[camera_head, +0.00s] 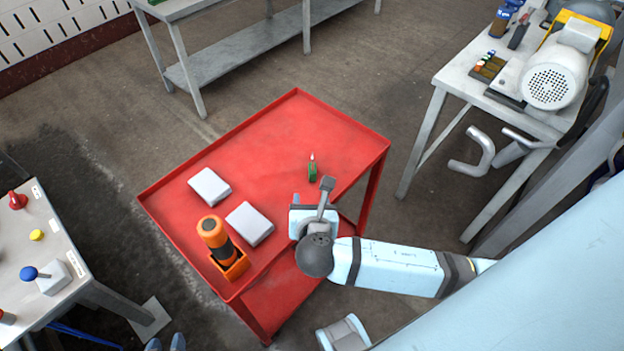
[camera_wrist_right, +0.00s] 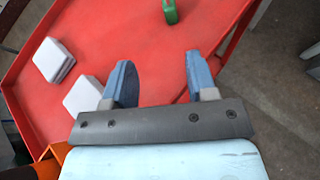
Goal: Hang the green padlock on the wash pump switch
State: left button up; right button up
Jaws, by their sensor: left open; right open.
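The green padlock (camera_head: 312,170) stands on the red cart top near its right end. It also shows at the top edge of the right wrist view (camera_wrist_right: 170,12), partly cut off. My right gripper (camera_wrist_right: 157,78) is open and empty, over the cart, short of the padlock and apart from it. In the head view it shows from above (camera_head: 323,199). The blue fingertips of my left gripper (camera_head: 165,343) show at the bottom edge, apart and empty. A table at left carries a red switch (camera_head: 17,200) and a blue-knobbed switch (camera_head: 30,273); I cannot read which is the wash pump's.
The red cart (camera_head: 270,130) also holds two white boxes (camera_head: 210,187) (camera_head: 250,223) and an orange-black device (camera_head: 218,243). A yellow button (camera_head: 37,235) is on the left table. A bench with a motor (camera_head: 555,75) stands at right. The cart's far part is clear.

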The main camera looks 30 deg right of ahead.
aim_at(313, 173)
jog(key=shift+w+d+n, duration=0.15)
jog(key=shift+d+n, duration=0.1)
jog(key=shift+n, duration=0.15)
jog(key=shift+w+d+h, duration=0.15)
jog(key=shift+w+h, duration=0.05)
jog(key=shift+h, duration=0.2)
jog(key=b+x, duration=0.1)
jog(key=x, duration=0.6)
jog(key=shift+w+d, duration=0.15)
jog(key=shift+w, duration=0.25)
jog(key=x, duration=0.4)
jog(key=shift+w+d+f+b, duration=0.1)
jog(key=shift+d+f+b, duration=0.3)
jog(key=shift+w+d+f, duration=0.1)
jog(key=shift+w, duration=0.15)
jog(key=shift+c, duration=0.4)
